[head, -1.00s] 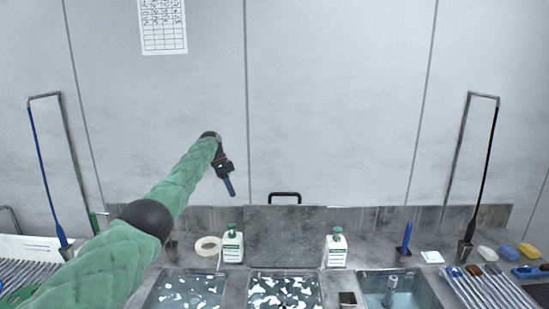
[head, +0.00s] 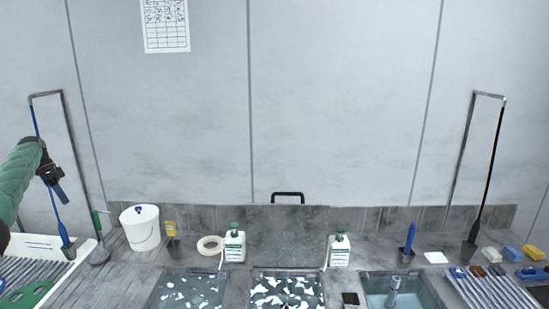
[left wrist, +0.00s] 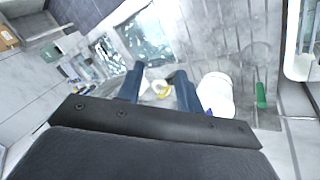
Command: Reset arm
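My left arm, in a green sleeve, comes in at the left edge of the head view. Its dark gripper (head: 60,194) hangs in the air in front of the wall, above the left end of the counter. In the left wrist view the two blue-grey fingers (left wrist: 160,82) stand apart with nothing held between them. The background shows through the gap, with a white roll and something yellow far below. My right arm and gripper do not show in either view.
The counter (head: 120,276) holds a white bucket (head: 140,228), a tape roll (head: 209,246), two white bottles (head: 234,245) (head: 338,250) and several basins (head: 286,291). A white rack (head: 38,246) stands at left; tools and sponges (head: 513,254) lie at right.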

